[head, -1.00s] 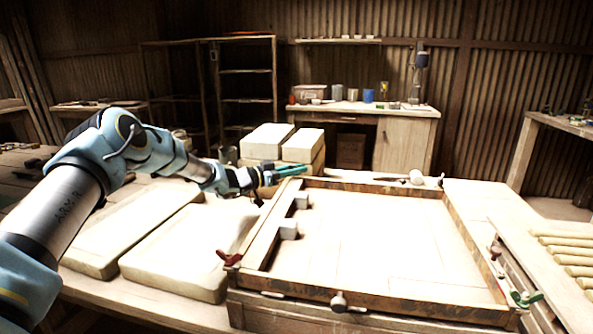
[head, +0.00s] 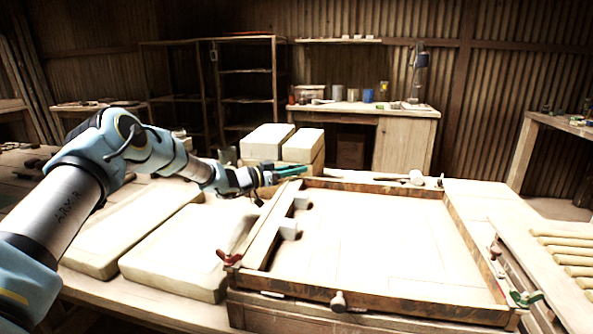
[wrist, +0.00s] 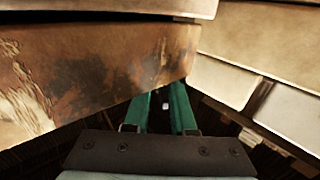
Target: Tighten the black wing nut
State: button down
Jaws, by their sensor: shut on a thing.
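My gripper (head: 304,170) is at the far left corner of the wooden frame (head: 375,301), beside the pale blocks. In the wrist view its two green fingers (wrist: 162,104) are a little apart, with a dark thing between them, shut on what I take to be the black wing nut. The nut is dark against shadow, and its wings cannot be made out. In the head view my gripper hides it. The frame's rusty, stained side (wrist: 110,75) is close to the fingers at the left of the wrist view.
A red wing nut (head: 229,257) is at the near left corner, a green one (head: 525,299) at the near right. Pale blocks (head: 267,141) stand behind my gripper. A white-headed mallet (head: 416,177) lies at the back.

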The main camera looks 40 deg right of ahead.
dwell(0.3)
jog(key=c, duration=0.8)
grip_release()
jog(key=shift+o, duration=0.2)
jog(key=b+v, duration=0.2)
jog(key=v, duration=0.9)
